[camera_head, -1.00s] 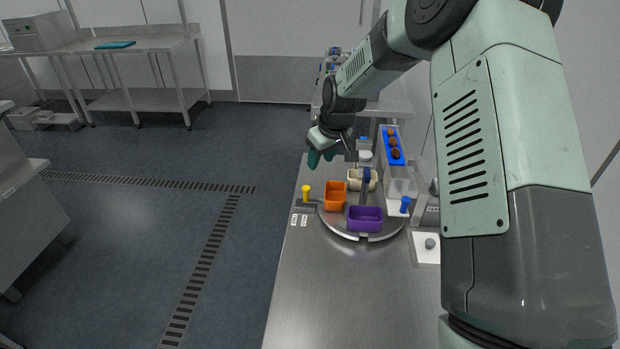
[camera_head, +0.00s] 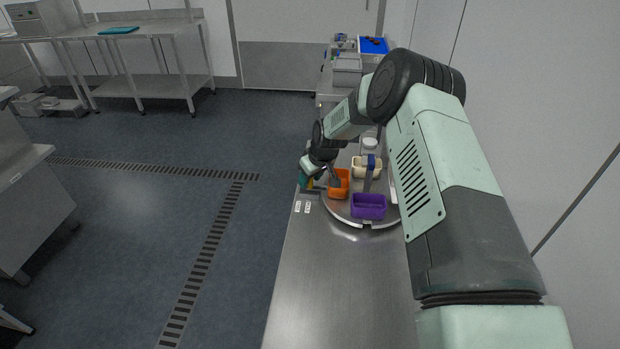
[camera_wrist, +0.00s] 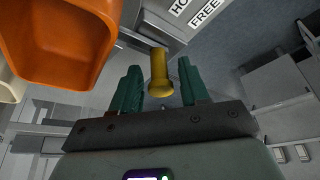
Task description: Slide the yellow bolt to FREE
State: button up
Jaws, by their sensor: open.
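The yellow bolt (camera_wrist: 159,75) stands as a knobbed post between the two green fingers of my gripper (camera_wrist: 160,90) in the wrist view. My gripper is open, with a gap visible on each side of the bolt. In the head view my gripper (camera_head: 307,181) is at the table's left edge, beside the orange bin, and mostly hides the bolt. In the wrist view the FREE label (camera_wrist: 206,12) lies beyond the bolt, to the upper right. A second label (camera_wrist: 180,5), cut off and starting "HO", is left of it.
The orange bin (camera_wrist: 60,50) is close to the left of my gripper in the wrist view. A purple bin (camera_head: 368,207) and a cream bin (camera_head: 360,172) also sit on the round turntable (camera_head: 345,217). The near steel tabletop (camera_head: 335,285) is clear.

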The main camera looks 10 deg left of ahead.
jog(key=shift+f, duration=0.25)
grip_shut()
jog(key=shift+a, duration=0.1)
jog(key=shift+a, duration=1.7)
grip_release()
